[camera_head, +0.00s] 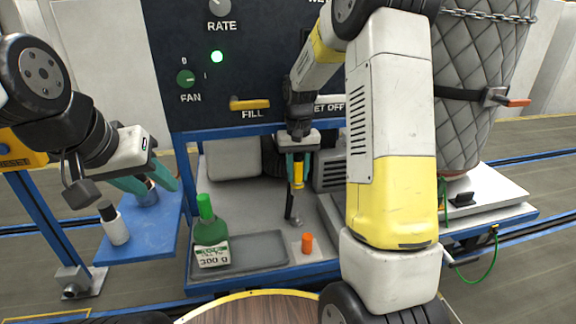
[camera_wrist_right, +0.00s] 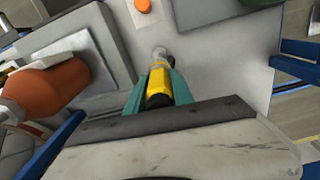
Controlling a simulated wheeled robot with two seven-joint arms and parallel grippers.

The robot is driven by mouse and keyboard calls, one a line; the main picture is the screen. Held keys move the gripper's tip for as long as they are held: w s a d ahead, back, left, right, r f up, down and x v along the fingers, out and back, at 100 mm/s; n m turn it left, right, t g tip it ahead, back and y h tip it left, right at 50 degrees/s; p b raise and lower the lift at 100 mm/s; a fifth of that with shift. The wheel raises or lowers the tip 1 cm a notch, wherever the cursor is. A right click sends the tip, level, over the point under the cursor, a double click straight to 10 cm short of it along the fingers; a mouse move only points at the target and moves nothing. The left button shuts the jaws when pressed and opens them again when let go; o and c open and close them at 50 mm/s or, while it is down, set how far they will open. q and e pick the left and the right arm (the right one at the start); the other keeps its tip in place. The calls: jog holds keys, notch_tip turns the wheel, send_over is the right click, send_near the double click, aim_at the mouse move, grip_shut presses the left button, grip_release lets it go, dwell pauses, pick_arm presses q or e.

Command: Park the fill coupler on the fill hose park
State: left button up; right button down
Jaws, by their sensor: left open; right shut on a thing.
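My right gripper (camera_head: 296,180) is shut on the yellow fill coupler (camera_head: 298,173) and holds it roughly upright above the grey station deck. The coupler also shows between the teal fingers of the right gripper (camera_wrist_right: 161,72) in the right wrist view. A dark, thin post-like part (camera_head: 290,206) with a grey foot is directly below the coupler; I cannot tell whether it is the fill hose park or part of the coupler, nor whether they touch. My left gripper (camera_head: 162,186) is open above the blue side shelf.
A green bottle (camera_head: 211,232) labelled 300 g stands at the grey tray (camera_head: 265,252). An orange cap (camera_head: 307,242) sits on a pale plate. A white bottle (camera_head: 113,226) stands on the blue shelf (camera_head: 165,222). The yellow FILL lever (camera_head: 250,104) is on the panel.

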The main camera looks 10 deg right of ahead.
aim_at(298, 181)
jog(key=shift+f, duration=2.9)
jog(key=shift+f, duration=2.65)
jog(key=c, duration=1)
grip_release()
jog(key=shift+r, duration=0.1)
notch_tip(298, 181, up, 8)
jog(key=shift+f, duration=0.2)
